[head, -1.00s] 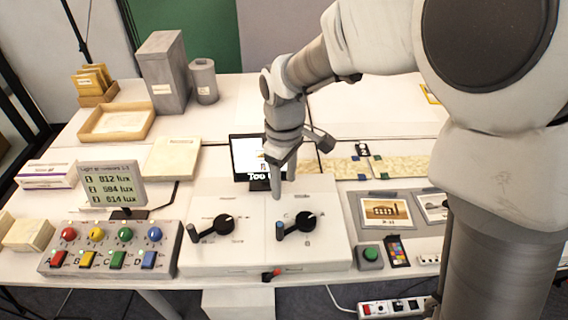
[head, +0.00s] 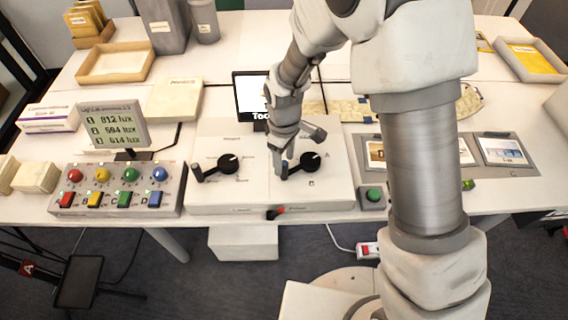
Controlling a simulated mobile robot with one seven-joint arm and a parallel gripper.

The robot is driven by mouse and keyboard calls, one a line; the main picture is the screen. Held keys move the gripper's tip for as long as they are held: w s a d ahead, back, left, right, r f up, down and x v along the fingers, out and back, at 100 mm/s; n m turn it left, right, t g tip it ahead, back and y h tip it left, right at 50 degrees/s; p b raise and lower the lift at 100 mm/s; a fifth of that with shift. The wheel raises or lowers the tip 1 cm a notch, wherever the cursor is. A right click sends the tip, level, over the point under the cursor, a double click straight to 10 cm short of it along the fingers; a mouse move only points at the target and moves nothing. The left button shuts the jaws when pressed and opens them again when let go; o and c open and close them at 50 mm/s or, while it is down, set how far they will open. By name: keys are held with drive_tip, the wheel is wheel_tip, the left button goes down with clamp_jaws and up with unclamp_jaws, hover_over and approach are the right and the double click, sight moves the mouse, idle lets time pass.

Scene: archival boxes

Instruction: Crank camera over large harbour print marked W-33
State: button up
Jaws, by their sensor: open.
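A white control box (head: 262,199) in the middle carries two black hand cranks. The left crank (head: 228,163) has its handle pointing left. The right crank (head: 310,162) has its handle at lower left. My gripper (head: 286,158) is open and points down at the right crank's handle; I cannot tell whether it touches it. A small screen (head: 250,92) behind the box is partly hidden by my arm; its text begins "Too". At right, a grey board (head: 530,172) bears several prints, including one at its right end (head: 503,150). My arm hides part of it. No W-33 mark is legible.
A panel (head: 113,201) with coloured knobs and buttons stands left of the box, below a lux display (head: 113,123). A green button (head: 374,195) is right of the box. Trays (head: 115,64), boxes and a pale carton (head: 174,98) fill the back left.

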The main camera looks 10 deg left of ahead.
drive_tip(key=shift+f, duration=1.2)
clamp_jaws()
